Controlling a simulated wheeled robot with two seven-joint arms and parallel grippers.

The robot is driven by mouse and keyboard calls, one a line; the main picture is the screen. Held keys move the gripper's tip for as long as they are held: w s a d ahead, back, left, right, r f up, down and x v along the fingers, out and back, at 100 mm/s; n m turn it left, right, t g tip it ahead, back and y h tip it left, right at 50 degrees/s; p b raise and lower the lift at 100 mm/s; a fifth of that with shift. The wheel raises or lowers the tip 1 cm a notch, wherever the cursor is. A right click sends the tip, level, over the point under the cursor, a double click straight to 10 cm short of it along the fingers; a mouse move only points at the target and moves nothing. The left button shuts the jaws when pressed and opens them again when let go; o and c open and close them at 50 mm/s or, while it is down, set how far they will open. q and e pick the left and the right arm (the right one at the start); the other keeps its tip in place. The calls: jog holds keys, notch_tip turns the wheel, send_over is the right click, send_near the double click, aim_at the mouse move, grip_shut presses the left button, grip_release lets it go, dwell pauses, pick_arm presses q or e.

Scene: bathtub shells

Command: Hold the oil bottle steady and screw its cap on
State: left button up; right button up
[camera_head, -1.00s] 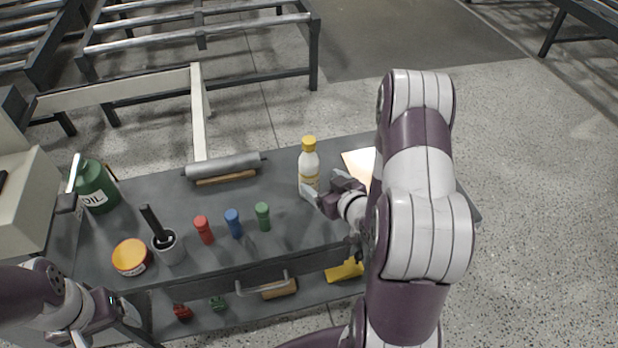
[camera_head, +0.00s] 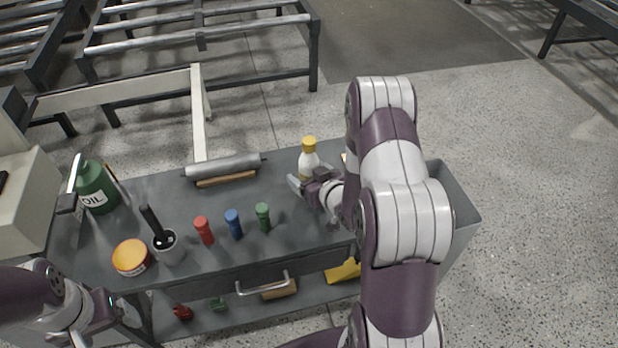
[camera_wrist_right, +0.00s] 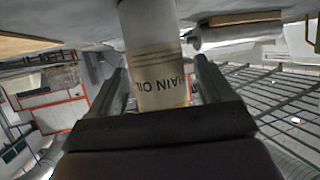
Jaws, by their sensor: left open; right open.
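The oil bottle (camera_head: 308,162), white with a yellow cap (camera_head: 309,141) on top, stands upright near the back of the grey cart top. Its label, reading "...AIN OIL", shows upside down in the right wrist view (camera_wrist_right: 160,75). My right gripper (camera_head: 306,182) is open at the bottle, hiding its lower part in the head view. In the right wrist view the bottle lies between its two fingers (camera_wrist_right: 162,80); I cannot tell whether they touch it. My left gripper (camera_head: 108,330) is open and empty at the bottom left, before the cart's front edge, partly cut off.
A green oil can (camera_head: 95,188) stands at the back left. An orange-lidded tin (camera_head: 131,257), a grey cup (camera_head: 167,248) with a black-handled tool, and red, blue and green small bottles (camera_head: 233,223) stand along the front. A roller (camera_head: 222,164) lies left of the oil bottle.

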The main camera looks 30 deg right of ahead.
aim_at(316, 165)
jog(key=c, duration=1.1)
jog(key=shift+c, duration=0.2)
jog(key=shift+r, duration=0.45)
jog(key=r, duration=0.4)
jog(key=shift+s+d+p, duration=0.25)
jog(key=shift+d+p, duration=0.05)
jog(key=shift+d, duration=0.05)
jog(key=s+d+r+p, duration=0.1)
jog(key=s+d+r, duration=0.5)
jog(key=s+d, duration=0.1)
jog(key=shift+s+d, duration=0.35)
